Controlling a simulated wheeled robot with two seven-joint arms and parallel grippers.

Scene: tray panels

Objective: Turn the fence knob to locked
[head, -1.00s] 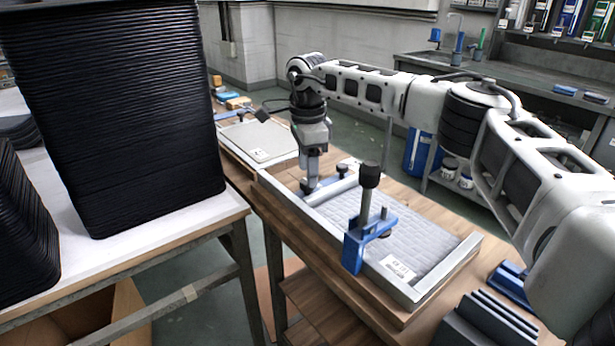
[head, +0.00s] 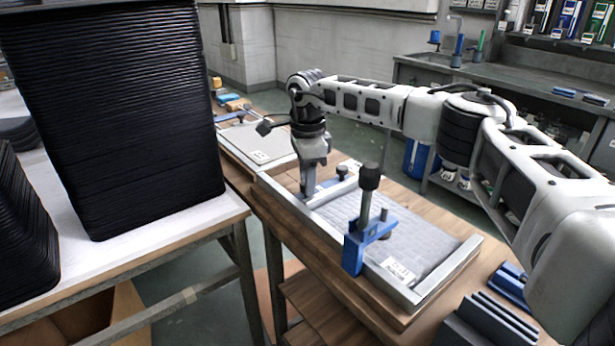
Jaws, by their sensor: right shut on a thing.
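My right gripper (head: 308,193) points down at the left end of the pale fence bar (head: 336,188), across the far part of the framed tray (head: 448,268). It is shut on the fence knob, which is mostly hidden behind the fingers. A second dark knob (head: 342,171) stands free at the right end of the fence. A grey quilted panel (head: 400,240) lies in the tray on the near side of the fence. The knob's exact angle cannot be read. My left gripper is out of view.
A blue clamp (head: 356,250) with a tall black-topped handle stands at the tray's near left edge. A tall black stack (head: 115,120) fills the left table. Blue and dark holders (head: 490,318) sit at the front right. Another panel (head: 258,142) lies behind.

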